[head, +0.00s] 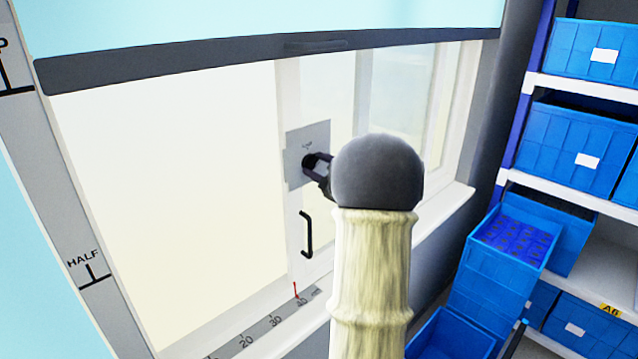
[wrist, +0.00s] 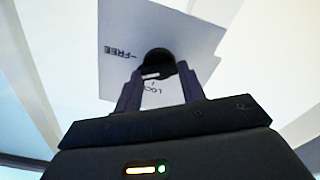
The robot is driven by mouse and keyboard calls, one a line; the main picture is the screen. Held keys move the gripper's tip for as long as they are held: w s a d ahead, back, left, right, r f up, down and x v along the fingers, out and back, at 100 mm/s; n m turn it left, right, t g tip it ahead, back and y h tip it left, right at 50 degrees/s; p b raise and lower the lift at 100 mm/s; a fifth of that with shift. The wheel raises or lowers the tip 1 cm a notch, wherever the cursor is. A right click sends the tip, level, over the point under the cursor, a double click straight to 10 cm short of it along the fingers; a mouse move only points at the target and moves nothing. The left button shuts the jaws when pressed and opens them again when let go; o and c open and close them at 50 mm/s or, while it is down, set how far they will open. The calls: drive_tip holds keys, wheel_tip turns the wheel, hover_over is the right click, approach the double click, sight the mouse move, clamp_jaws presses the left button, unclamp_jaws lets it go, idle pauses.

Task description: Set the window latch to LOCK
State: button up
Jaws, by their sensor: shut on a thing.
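The window latch is a round black knob (wrist: 157,57) on a grey metal plate (wrist: 200,45). In the wrist view the plate reads FREE at the left and LOCK below the knob, both upside down. A short white mark shows on the knob's lower left; I cannot tell exactly which label it points to. My gripper (wrist: 156,76) has its two dark fingers on either side of the knob, shut on it. In the head view, the plate (head: 322,137) is on the window frame; my gripper (head: 315,168) reaches it from the right and partly hides the knob.
A black handle (head: 307,234) sits on the frame below the latch. A ruled scale (head: 262,328) runs along the sill. A dark blind bar (head: 200,67) crosses above. Blue bins (head: 575,150) fill shelves at the right. My arm covers the middle foreground.

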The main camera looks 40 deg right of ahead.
drive_tip(key=n+b, duration=0.3)
drive_tip(key=b, duration=0.2)
drive_tip(key=shift+f+n, duration=0.4)
drive_tip(key=n+b, duration=0.3)
drive_tip(key=b, duration=0.2)
drive_tip(key=shift+a+n, duration=0.1)
drive_tip(key=shift+n, duration=0.3)
drive_tip(key=n+b, duration=0.3)
drive_tip(key=shift+b, duration=0.35)
drive_tip(key=shift+r+n+b, duration=0.15)
drive_tip(key=shift+n+b, duration=0.55)
drive_tip(key=shift+n, duration=0.1)
drive_tip(key=o, duration=1)
drive_tip(key=shift+s, duration=0.15)
